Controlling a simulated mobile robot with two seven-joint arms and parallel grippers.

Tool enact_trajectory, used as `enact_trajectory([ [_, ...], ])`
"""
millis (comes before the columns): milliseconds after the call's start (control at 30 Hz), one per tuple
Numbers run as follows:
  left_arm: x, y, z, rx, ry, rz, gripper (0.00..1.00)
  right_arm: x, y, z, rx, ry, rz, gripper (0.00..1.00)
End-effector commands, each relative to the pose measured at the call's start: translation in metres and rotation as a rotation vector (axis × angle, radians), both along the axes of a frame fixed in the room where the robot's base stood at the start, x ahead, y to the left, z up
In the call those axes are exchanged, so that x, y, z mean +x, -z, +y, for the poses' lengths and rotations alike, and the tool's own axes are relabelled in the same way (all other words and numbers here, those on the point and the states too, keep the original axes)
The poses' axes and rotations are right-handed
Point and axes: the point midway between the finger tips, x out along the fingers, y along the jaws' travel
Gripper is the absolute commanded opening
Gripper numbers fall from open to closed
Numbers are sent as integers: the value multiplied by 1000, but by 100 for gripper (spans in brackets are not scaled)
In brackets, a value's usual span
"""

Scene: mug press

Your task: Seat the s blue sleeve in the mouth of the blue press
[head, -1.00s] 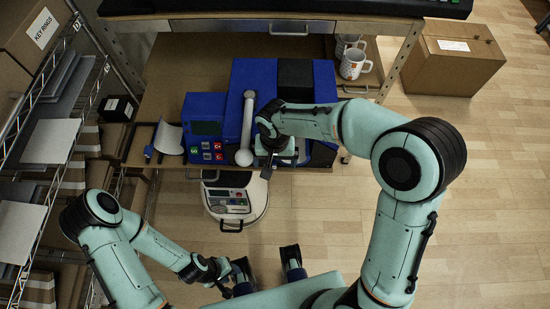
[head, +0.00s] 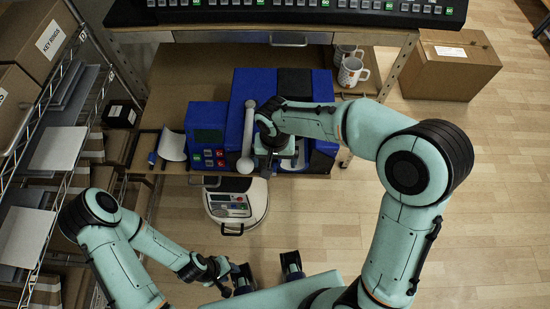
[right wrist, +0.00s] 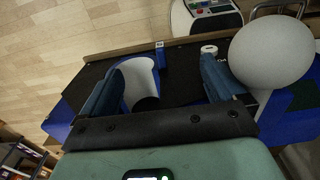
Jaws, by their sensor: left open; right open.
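The blue press (head: 236,112) stands on the shelf, with a white lever ending in a round knob (head: 245,164). A curved white piece with a blue edge (right wrist: 138,82), apparently the s blue sleeve, is at the press's front, right of the knob; in the head view it partly shows beside my gripper (head: 299,157). My right gripper (head: 270,162) is over the press front; in the right wrist view its open fingers (right wrist: 161,75) stand on either side of the piece, the left one close to it. How deep it sits is hidden. My left gripper (head: 266,272) is open and empty, low in front.
The large knob (right wrist: 272,50) is close to my right finger in the right wrist view. A control box (head: 207,140) and a curved white sheet (head: 173,143) lie left of the press. White mugs (head: 352,72) stand behind right. A round white device (head: 236,204) is below the shelf edge.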

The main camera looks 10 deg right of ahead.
Motion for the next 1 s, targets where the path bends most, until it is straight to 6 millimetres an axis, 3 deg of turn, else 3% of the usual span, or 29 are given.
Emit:
enact_trajectory([
  [600,10,-23,0,-1,0,-11,43,-2,-33,4,5,-9,3,100],
  [1000,10,-23,0,0,0,-12,43,-2,-33,3,4,-7,3,100],
])
